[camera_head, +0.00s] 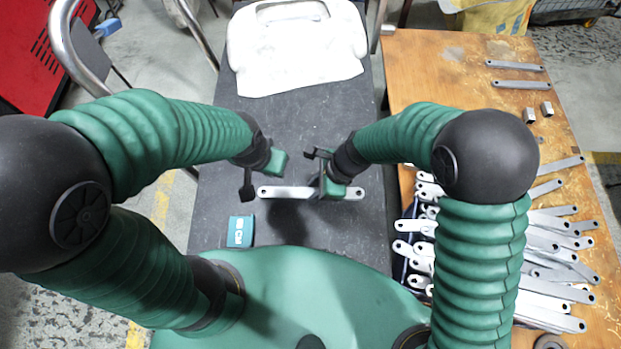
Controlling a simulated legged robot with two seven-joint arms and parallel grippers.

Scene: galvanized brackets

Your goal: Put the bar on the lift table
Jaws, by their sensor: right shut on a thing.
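A silver flat bar (290,193) with a hole at each end lies crosswise over the dark grey lift table (215,205). My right gripper (328,186) is shut on the bar, right of its middle. I cannot tell whether the bar touches the table top or is just above it. My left gripper (263,176) is over the table near the bar's left end. Its fingertips are too unclear to tell whether it is open or shut, and I see nothing held in it.
A white moulded part (295,45) covers the table's far end. A small teal box (240,231) sits near its front left. On the right, a wooden table (430,70) carries several loose bars (550,285) and two small metal blocks (530,116). A metal rail (70,50) stands at the left.

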